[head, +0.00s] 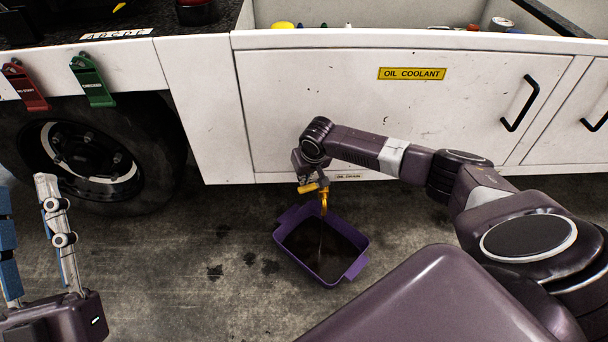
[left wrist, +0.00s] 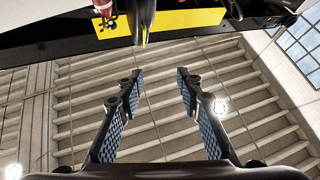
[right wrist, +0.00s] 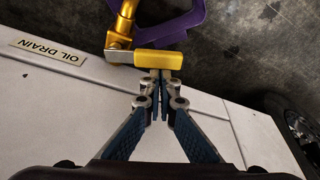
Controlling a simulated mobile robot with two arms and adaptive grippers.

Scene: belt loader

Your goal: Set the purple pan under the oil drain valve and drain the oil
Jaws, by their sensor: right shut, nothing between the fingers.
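The purple pan (head: 356,267) sits on the floor under the brass oil drain valve (head: 324,203). A thin stream falls from the valve into the pan, and dark oil lies inside. Part of the pan's rim shows in the right wrist view (right wrist: 197,17). The valve (right wrist: 124,28) has a yellow lever (right wrist: 160,60), turned sideways across the fingertips. My right gripper (right wrist: 161,77) is shut and empty, its tips at or just beside the lever; whether they touch is unclear. My left gripper (head: 25,185) is open and empty at the lower left, and also open in the left wrist view (left wrist: 158,74).
An "OIL DRAIN" label (right wrist: 48,52) is beside the valve. The white loader body (head: 330,110) has an "OIL COOLANT" panel and a black handle (head: 520,104). Red (head: 24,86) and green (head: 92,80) tags hang above a wheel (head: 90,160). The floor left of the pan is clear, with dark stains.

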